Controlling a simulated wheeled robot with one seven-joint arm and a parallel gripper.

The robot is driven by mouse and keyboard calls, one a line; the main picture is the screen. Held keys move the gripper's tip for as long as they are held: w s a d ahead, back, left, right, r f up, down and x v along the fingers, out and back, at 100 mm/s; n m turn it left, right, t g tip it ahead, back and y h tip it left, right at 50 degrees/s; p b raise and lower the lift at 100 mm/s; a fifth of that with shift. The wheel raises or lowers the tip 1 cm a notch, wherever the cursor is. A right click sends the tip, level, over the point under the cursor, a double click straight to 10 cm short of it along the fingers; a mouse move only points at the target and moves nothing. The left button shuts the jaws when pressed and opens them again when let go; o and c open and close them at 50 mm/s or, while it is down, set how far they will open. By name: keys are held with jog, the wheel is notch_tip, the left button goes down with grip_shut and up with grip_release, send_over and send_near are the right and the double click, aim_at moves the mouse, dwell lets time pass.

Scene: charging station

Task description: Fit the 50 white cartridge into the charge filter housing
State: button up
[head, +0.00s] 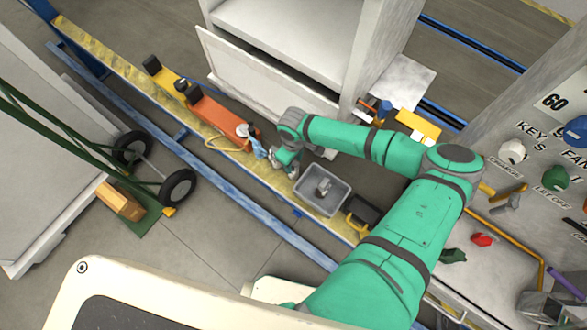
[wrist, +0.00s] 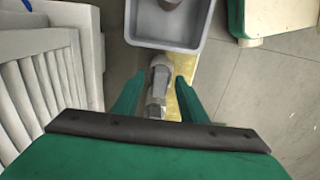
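My gripper (head: 286,163) is low over the yellow beam, just left of a grey tray (head: 337,207). In the wrist view my gripper (wrist: 158,82) has its two green fingers spread, with gaps visible on both sides of a grey, stepped cylindrical piece (wrist: 157,88) between them. I cannot tell whether this piece is the charge filter housing. The tray also shows at the top of the wrist view (wrist: 168,45). A small dark grey part (head: 323,186) sits in the tray. I cannot make out a white cartridge marked 50 in either view.
A black case with a yellow handle (head: 361,212) is right of the tray. A white cabinet (head: 262,80) stands behind. A knob panel (head: 545,150) is at right.

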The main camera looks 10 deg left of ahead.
grip_shut()
jog(key=shift+r, duration=0.1)
